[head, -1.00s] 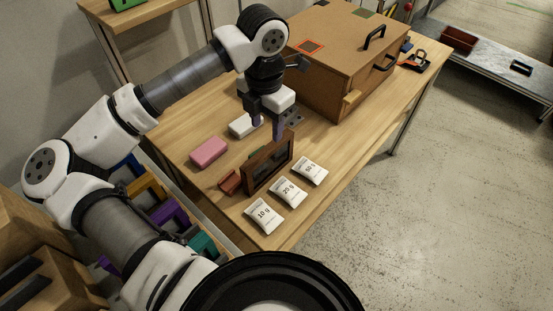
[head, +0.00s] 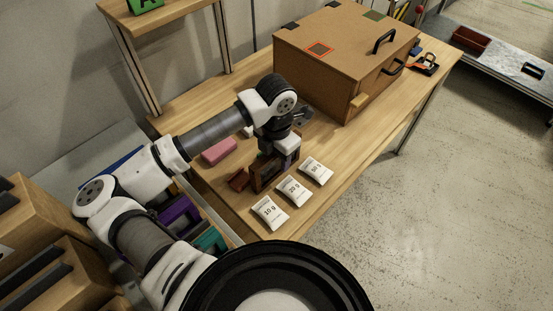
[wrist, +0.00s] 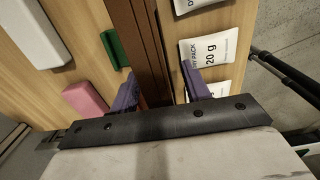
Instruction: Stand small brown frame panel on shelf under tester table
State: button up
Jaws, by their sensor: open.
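The small brown frame panel (head: 262,180) stands upright on the wooden tabletop, just left of the white packets in the head view. In the wrist view its brown edge (wrist: 153,45) runs between the two purple fingers of my gripper (wrist: 162,92). My gripper (head: 276,158) is low over the panel, with its fingers open on either side of it. In the head view my wrist hides the panel's far end. A shelf under the table cannot be made out in these views.
White packets (head: 293,190) lie close to the panel's right. A pink block (head: 219,151) and a small reddish-brown block (head: 239,180) lie to its left. A green piece (wrist: 114,48) lies near one finger. A large brown box (head: 345,60) stands behind. Open floor lies to the right.

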jog(key=shift+c, duration=0.2)
grip_shut()
jog(key=shift+r, duration=0.1)
notch_tip(320, 180, up, 20)
jog(key=b, duration=0.4)
